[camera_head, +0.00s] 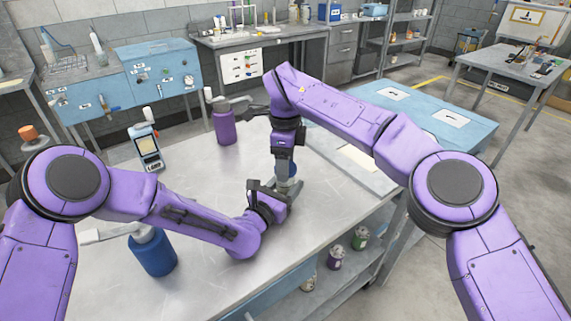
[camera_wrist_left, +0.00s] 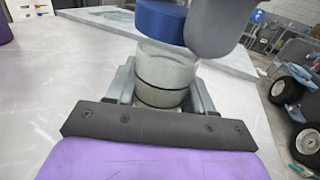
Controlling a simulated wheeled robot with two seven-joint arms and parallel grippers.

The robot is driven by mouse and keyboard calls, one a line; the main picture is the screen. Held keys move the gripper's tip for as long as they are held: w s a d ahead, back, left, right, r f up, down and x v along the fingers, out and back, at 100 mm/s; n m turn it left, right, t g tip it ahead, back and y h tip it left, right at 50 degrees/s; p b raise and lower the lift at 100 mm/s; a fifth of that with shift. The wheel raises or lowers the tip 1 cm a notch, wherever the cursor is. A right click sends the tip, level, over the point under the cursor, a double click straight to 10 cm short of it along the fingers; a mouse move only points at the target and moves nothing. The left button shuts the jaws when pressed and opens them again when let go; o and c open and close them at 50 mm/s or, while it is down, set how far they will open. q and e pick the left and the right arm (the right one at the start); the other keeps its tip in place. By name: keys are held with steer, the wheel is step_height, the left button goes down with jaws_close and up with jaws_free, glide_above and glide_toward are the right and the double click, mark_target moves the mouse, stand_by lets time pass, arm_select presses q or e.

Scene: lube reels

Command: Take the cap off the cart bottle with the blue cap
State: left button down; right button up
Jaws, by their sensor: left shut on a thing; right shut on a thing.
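The cart bottle is a short grey container (camera_wrist_left: 165,78) with a dark ring around it and a blue cap (camera_wrist_left: 160,22) at its top. In the head view, the blue cap (camera_head: 292,170) shows just below my right gripper (camera_head: 288,160), which is shut on it from above. My left gripper (camera_head: 270,195) is shut on the bottle's side, low over the metal table. In the left wrist view its fingers (camera_wrist_left: 165,92) flank the grey body. A dark finger of my right gripper (camera_wrist_left: 220,25) is beside the cap. Whether the cap still touches the bottle is unclear.
A blue pump bottle (camera_head: 152,252) and a purple pump bottle (camera_head: 225,124) stand on the metal table (camera_head: 200,190), with a handheld device (camera_head: 148,148) at its back left. Several small jars (camera_head: 335,258) sit on a lower shelf at the right. The table's front middle is clear.

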steer(key=shift+r, duration=2.05)
arm_select(q)
steer(key=shift+c, duration=1.7)
jaws_free()
steer(key=shift+s, duration=0.15)
arm_select(e)
steer(key=shift+f, duration=0.1)
